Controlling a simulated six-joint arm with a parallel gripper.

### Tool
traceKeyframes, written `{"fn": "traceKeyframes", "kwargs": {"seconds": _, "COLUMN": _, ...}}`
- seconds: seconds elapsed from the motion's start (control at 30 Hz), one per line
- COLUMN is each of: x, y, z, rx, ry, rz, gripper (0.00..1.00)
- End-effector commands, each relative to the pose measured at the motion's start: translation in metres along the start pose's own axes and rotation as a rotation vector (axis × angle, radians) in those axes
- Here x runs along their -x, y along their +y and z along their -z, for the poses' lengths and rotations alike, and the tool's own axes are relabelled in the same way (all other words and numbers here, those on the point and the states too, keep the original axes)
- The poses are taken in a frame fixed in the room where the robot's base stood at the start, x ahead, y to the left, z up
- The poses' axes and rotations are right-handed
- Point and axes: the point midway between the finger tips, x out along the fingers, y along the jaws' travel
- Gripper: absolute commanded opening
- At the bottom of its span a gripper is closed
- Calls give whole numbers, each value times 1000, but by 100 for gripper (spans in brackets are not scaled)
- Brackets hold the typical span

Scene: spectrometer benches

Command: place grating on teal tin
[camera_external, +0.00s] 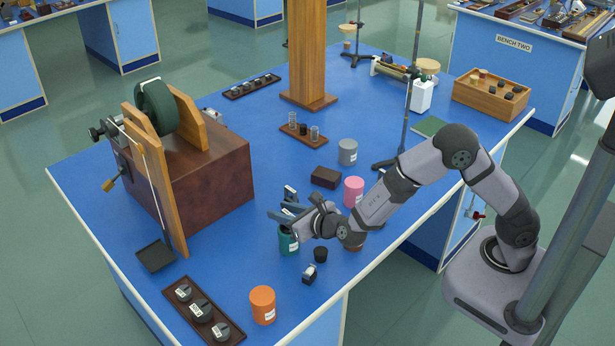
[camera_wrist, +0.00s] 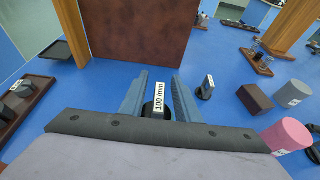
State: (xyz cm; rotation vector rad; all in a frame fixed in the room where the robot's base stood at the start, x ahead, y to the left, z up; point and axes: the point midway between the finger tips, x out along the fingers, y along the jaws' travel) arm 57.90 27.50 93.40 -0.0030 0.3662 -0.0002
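The grating, with a black round base and an upright white card reading "100 l/mm" (camera_wrist: 159,97), sits between the two fingers of my gripper (camera_wrist: 157,100) in the wrist view. The fingers appear to close on the sides of its base. In the external view my gripper (camera_external: 284,213) is low over the teal tin (camera_external: 288,243), whose upper part is partly covered by it. The tin does not show in the wrist view.
A second labelled grating (camera_external: 290,193) stands just beyond my gripper; another (camera_external: 309,272) stands nearer the front edge beside a small black cylinder (camera_external: 320,254). A pink tin (camera_external: 353,191), orange tin (camera_external: 263,305), grey tin (camera_external: 347,152) and dark box (camera_external: 326,177) stand around. A large brown box (camera_external: 215,180) is left.

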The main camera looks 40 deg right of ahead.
Motion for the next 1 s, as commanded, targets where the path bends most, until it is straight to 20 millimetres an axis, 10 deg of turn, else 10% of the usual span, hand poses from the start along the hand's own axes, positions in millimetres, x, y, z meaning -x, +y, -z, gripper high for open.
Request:
{"fn": "traceKeyframes", "kwargs": {"seconds": 0.5, "x": 86, "y": 1, "z": 0, "rx": 0, "ry": -2, "rz": -2, "gripper": 29}}
{"fn": "traceKeyframes", "kwargs": {"seconds": 1.0, "x": 102, "y": -3, "z": 0, "rx": -7, "ry": 3, "rz": 8, "gripper": 29}}
